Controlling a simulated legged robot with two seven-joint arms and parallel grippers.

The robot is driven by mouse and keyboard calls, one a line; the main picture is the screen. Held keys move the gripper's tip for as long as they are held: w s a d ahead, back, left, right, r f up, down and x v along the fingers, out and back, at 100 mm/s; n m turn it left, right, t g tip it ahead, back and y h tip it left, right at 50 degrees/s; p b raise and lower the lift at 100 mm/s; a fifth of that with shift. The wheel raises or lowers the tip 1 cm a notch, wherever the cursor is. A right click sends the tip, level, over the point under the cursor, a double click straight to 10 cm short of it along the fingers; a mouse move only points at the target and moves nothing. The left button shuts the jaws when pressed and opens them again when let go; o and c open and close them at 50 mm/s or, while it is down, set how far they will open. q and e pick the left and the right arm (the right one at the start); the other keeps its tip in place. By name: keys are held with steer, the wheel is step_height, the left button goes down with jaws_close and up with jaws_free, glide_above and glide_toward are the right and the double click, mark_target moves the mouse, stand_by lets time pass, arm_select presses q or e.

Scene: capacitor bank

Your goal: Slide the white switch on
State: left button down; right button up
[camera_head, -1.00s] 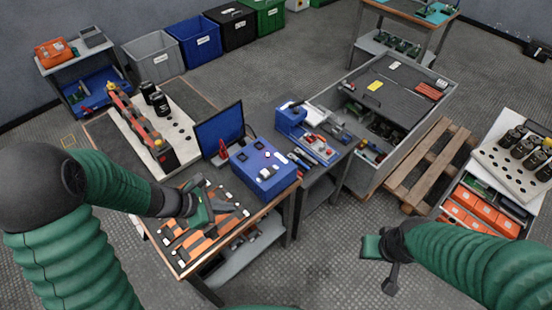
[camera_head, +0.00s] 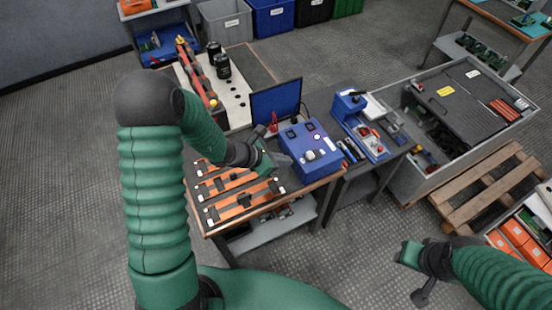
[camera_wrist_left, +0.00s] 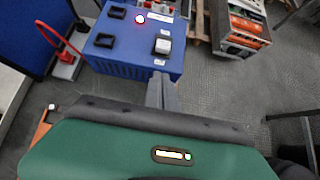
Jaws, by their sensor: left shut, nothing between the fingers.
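The white switch (camera_head: 309,155) sits on top of the blue box (camera_head: 325,170), towards its near side. It shows as a pale block on a dark mount in the left wrist view (camera_wrist_left: 163,46). My left gripper (camera_head: 281,161) is shut and empty, beside the left side of the blue box. In the left wrist view its grey fingertips (camera_wrist_left: 162,80) point at the box's near edge, just below the switch and apart from it. My right gripper (camera_head: 407,254) hangs at the lower right, away from the box; its jaw opening is unclear.
A red-handled lever switch (camera_wrist_left: 66,55) stands left of the box. Orange bars (camera_head: 235,190) lie on the workbench under my left arm. A blue device (camera_head: 348,102) stands to the right.

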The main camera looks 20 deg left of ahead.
mark_target(310, 154)
arm_select(q)
steer(key=w+d, duration=0.1)
steer(key=w+d+f, duration=0.1)
steer(key=w, duration=0.1)
steer(key=w+f, duration=0.1)
steer(key=shift+w+d+p, duration=0.15)
steer(key=shift+d+p, duration=0.2)
steer(key=shift+d, duration=0.05)
steer(key=shift+w+d, duration=0.25)
steer(key=shift+d, duration=0.15)
steer(key=shift+w+d+b, duration=0.5)
steer(key=shift+w+d, duration=0.2)
steer(key=shift+w, duration=0.25)
